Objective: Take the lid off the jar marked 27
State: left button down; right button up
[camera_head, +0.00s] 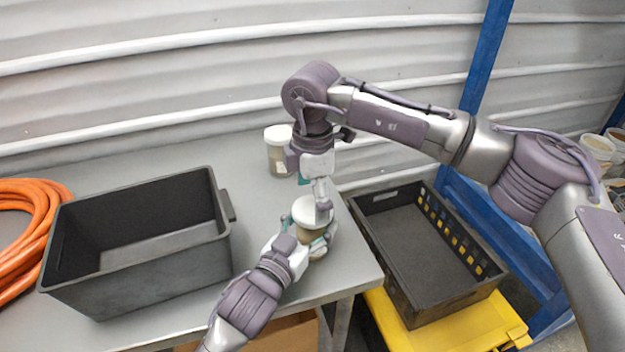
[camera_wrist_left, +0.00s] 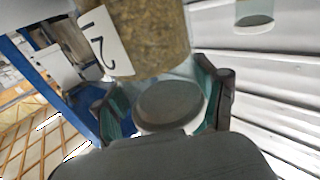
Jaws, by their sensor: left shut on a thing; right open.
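A jar with a white lid (camera_head: 310,211) and brown contents (camera_wrist_left: 150,35) stands near the table's right corner. In the left wrist view its white label (camera_wrist_left: 103,40) shows a 2 and part of another mark, cut by the angle. My left gripper (camera_head: 316,244) is shut around the jar's body from the front; its teal fingers (camera_wrist_left: 163,108) flank a grey round face in the wrist view. My right gripper (camera_head: 322,203) is open and points down at the lid's right side; whether it touches is unclear. A second white-lidded jar (camera_head: 279,152) stands behind; its label is not readable.
A dark grey bin (camera_head: 150,275) stands on the grey table (camera_head: 262,208) at left, beside a coiled orange hose (camera_head: 30,225). A black crate (camera_head: 432,298) sits on a yellow base (camera_head: 385,325) right of the table. A blue post (camera_head: 487,55) rises behind.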

pick_arm(q)
jog(key=shift+f, duration=0.1)
pick_arm(e)
jog(key=shift+f, duration=1.2)
